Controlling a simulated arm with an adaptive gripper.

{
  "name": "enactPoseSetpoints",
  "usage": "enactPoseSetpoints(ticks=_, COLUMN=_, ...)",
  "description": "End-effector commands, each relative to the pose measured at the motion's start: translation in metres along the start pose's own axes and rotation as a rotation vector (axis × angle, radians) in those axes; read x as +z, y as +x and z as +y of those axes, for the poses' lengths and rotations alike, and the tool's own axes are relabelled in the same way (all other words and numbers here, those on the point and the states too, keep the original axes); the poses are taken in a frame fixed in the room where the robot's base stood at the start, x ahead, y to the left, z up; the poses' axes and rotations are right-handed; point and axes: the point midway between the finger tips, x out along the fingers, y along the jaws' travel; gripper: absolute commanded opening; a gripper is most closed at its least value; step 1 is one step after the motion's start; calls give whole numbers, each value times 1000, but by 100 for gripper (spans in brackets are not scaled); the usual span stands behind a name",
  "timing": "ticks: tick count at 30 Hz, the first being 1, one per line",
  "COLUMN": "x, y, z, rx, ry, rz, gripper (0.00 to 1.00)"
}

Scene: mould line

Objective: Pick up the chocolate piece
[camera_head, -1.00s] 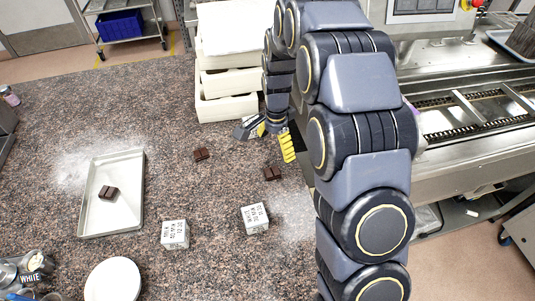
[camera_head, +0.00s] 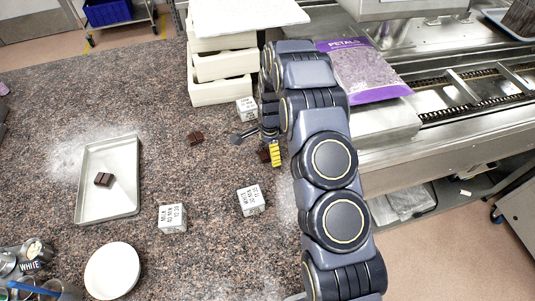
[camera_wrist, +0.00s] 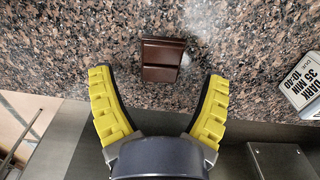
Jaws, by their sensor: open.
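Several brown chocolate pieces lie in the head view. One chocolate piece (camera_head: 263,155) lies on the granite counter beside my gripper (camera_head: 257,145), partly hidden by it. In the wrist view a chocolate piece (camera_wrist: 162,60) lies on the counter just beyond and between my two yellow fingertips. My gripper (camera_wrist: 158,82) is open and empty there, apart from the piece. Another chocolate piece (camera_head: 195,138) lies to the left on the counter. One more chocolate piece (camera_head: 104,180) lies on the metal tray (camera_head: 88,208).
White label blocks (camera_head: 172,219) (camera_head: 251,201) stand in front, and another label block (camera_head: 246,108) stands behind my gripper. A white mould stack (camera_head: 222,92) is at the back. A purple petals bag (camera_head: 365,72) lies on the machine at right.

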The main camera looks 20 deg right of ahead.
Motion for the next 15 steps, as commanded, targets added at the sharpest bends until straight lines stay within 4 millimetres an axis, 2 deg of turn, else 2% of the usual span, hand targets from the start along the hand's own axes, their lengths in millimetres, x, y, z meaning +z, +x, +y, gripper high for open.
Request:
enactPoseSetpoints(ticks=3, x=0, y=12, z=0, rx=1, ry=-1, rz=0, gripper=77)
enactPoseSetpoints(ticks=9, x=0, y=11, z=0, rx=-1, ry=-1, rz=1, gripper=76)
enactPoseSetpoints(ticks=11, x=0, y=11, z=0, rx=-1, ry=-1, rz=1, gripper=51)
enactPoseSetpoints(ticks=12, x=0, y=11, z=0, rx=-1, ry=-1, rz=1, gripper=34)
enactPoseSetpoints(ticks=13, x=0, y=11, z=0, rx=-1, ry=-1, rz=1, gripper=21)
enactPoseSetpoints(ticks=15, x=0, y=11, z=0, rx=-1, ry=-1, rz=1, gripper=16)
